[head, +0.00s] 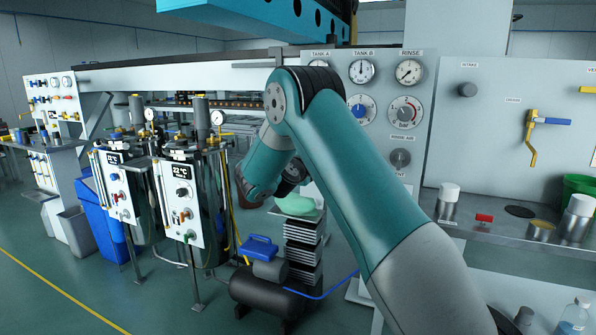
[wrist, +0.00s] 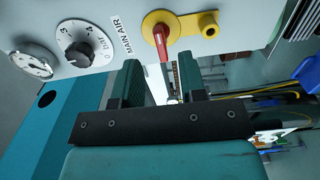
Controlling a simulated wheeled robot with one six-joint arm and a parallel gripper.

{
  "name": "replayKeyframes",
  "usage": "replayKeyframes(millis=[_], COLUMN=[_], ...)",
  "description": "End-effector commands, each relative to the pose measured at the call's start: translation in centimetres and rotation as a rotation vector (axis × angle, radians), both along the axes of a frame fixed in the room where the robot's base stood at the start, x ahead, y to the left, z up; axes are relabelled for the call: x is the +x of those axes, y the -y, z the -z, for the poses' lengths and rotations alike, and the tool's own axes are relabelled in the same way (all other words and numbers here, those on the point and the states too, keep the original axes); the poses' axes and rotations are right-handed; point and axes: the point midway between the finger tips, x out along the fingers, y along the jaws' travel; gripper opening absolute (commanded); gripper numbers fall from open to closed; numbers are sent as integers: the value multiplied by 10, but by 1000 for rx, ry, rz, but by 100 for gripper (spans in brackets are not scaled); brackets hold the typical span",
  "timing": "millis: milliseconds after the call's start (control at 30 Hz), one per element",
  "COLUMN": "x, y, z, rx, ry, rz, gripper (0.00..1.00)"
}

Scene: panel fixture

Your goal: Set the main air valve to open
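The main air valve (wrist: 163,35) shows in the wrist view as a yellow round body with a red handle, beside a MAIN AIR label (wrist: 122,30) on a pale panel. The red handle (wrist: 162,45) runs down in the picture toward the space between my fingertips. My gripper (wrist: 158,64) is open, with a clear gap between its two dark green fingers. I cannot tell whether a finger touches the handle. In the head view my arm covers part of the panel, and I cannot make out the valve or the fingertips there.
A black dial knob (wrist: 80,54) and a gauge (wrist: 32,62) sit left of the valve in the wrist view. In the head view, a dark compressor tank (head: 265,293) and a stack of plates (head: 303,240) stand below my arm. Clear floor lies at lower left.

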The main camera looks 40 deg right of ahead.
Motion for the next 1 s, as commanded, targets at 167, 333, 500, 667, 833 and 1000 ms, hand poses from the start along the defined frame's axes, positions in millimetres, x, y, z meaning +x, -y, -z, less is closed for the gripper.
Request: replayKeyframes(millis=[167,333,500,667,833,1000], x=[-18,-31,-38,-40,-40,-40], y=[-44,-75,-91,-94,-94,-94], z=[1,0,0,0,0,0], rx=[-1,-1,0,-1,-1,-1], ry=[-3,-1,0,1,1,1], rz=[-4,-2,0,2,2,2], gripper=[38,38,38,38,38,38])
